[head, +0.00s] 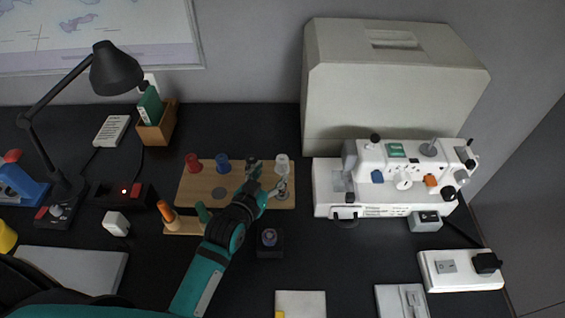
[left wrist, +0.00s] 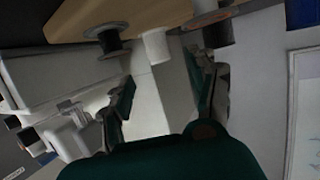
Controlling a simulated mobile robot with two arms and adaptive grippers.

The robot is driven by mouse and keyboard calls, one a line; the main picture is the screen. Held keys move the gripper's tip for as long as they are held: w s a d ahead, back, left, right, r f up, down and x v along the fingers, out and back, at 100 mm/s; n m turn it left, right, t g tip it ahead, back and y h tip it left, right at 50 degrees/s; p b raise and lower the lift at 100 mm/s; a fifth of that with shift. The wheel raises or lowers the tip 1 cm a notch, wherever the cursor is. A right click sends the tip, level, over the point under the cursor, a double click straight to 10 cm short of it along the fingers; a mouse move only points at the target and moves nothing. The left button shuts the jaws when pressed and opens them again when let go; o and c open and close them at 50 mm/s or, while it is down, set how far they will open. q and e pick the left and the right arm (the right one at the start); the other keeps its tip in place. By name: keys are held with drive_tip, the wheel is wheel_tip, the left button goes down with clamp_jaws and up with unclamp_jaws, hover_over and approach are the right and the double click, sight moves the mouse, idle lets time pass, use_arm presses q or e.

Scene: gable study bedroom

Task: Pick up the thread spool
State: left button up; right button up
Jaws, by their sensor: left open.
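Several thread spools stand on a wooden board (head: 240,198) on the dark desk: a red one (head: 193,163), a blue one (head: 222,163), a dark one (head: 253,164) and a white one (head: 282,163). My left gripper (head: 279,187) is over the board's right part, just in front of the white spool. In the left wrist view the gripper (left wrist: 165,95) is open, its fingers either side of a gap. A white cylinder (left wrist: 155,46) lies beyond the gap, with a dark spool (left wrist: 110,42) beside it. No spool is clearly between the fingers. My right gripper is not in view.
A white sewing machine (head: 390,185) stands right of the board, with its pale case (head: 390,90) behind. A lamp (head: 116,72) stands far left.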

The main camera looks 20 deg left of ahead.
sight(280, 163)
use_arm(q)
drive_tip(key=x, duration=0.6)
drive_tip(key=shift+w, duration=0.3)
drive_tip(key=shift+r, duration=0.1)
drive_tip(key=c, duration=1.1)
drive_tip(key=shift+r+p, duration=0.5)
drive_tip(key=shift+r, duration=4.5)
